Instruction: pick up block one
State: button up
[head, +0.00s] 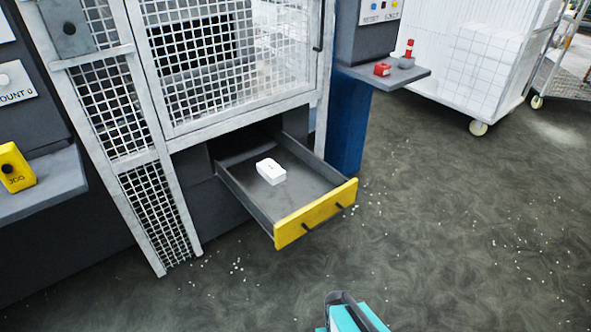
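A small white block (270,171) with faint dark marking on its top lies in an open drawer (316,212). The marking is too small to read, so I cannot tell whether this is block one. The block lies towards the back left of the drawer floor, apart from the yellow front. Only a teal and dark grey part of my own arm shows at the bottom edge, well in front of the drawer. No gripper fingers show.
The drawer's yellow front has dark handles and sticks out below a white mesh cage door (230,65). A grey shelf with a yellow device (15,168) is at left. A white wheeled cart (470,60) stands behind. The speckled floor is open.

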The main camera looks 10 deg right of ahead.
aim_at(273, 174)
jog(key=u, duration=0.6)
jog(key=k, duration=0.15)
jog(key=z, duration=1.55)
jog(key=i, duration=1)
jog(key=u, duration=1.1)
